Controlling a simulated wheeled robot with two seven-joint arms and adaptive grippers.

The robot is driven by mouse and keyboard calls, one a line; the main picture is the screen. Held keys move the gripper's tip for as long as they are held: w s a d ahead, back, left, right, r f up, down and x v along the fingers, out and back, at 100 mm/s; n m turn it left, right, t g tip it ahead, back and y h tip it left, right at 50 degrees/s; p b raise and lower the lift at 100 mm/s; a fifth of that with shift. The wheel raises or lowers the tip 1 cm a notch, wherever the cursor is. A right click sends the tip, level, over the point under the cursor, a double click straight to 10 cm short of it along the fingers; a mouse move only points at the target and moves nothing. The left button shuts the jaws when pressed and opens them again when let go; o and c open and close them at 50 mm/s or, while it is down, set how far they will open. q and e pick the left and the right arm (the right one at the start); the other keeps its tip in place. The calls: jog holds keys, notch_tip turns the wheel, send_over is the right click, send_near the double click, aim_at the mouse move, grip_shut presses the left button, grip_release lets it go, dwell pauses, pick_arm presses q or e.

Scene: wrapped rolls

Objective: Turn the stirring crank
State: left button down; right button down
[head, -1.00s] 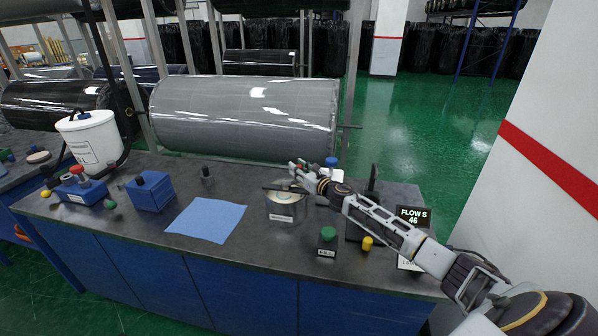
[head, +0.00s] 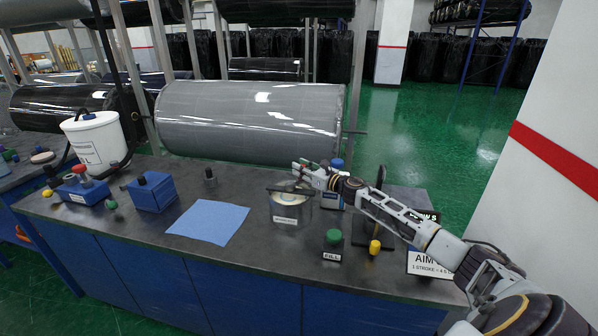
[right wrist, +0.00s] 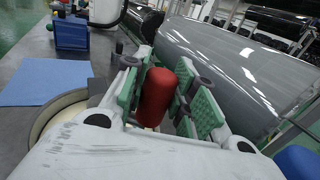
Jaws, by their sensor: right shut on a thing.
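A grey metal pot (head: 289,212) with a label on its front stands on the dark bench, and a dark crank bar (head: 284,190) lies across its top. My right gripper (head: 302,172) is over the pot's far right side. In the right wrist view, its green-padded fingers are shut on a red upright handle (right wrist: 155,97), which I take to be the crank's handle. Part of the pot's pale rim (right wrist: 55,112) shows below the gripper there. In the head view the fingers hide the handle. My left gripper is in neither view.
A blue sheet (head: 207,221) lies left of the pot. A green-topped block (head: 333,243) and a yellow knob (head: 375,247) stand at front right. A blue-capped bottle (head: 337,164) is behind my right arm. A white bucket (head: 95,142) and blue boxes (head: 152,192) are at left.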

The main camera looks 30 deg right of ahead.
jog(key=c, duration=1.2)
grip_release()
jog(key=shift+o, duration=0.3)
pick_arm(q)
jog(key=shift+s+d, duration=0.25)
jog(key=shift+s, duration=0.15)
pick_arm(e)
jog(key=shift+s, duration=0.2)
jog(key=shift+s+d+f, duration=0.1)
jog(key=shift+s+d, duration=0.1)
jog(key=shift+s, duration=0.25)
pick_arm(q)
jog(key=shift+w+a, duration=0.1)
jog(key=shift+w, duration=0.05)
pick_arm(e)
jog(key=v, duration=1)
jog(key=shift+s, duration=0.3)
jog(key=shift+d, duration=0.15)
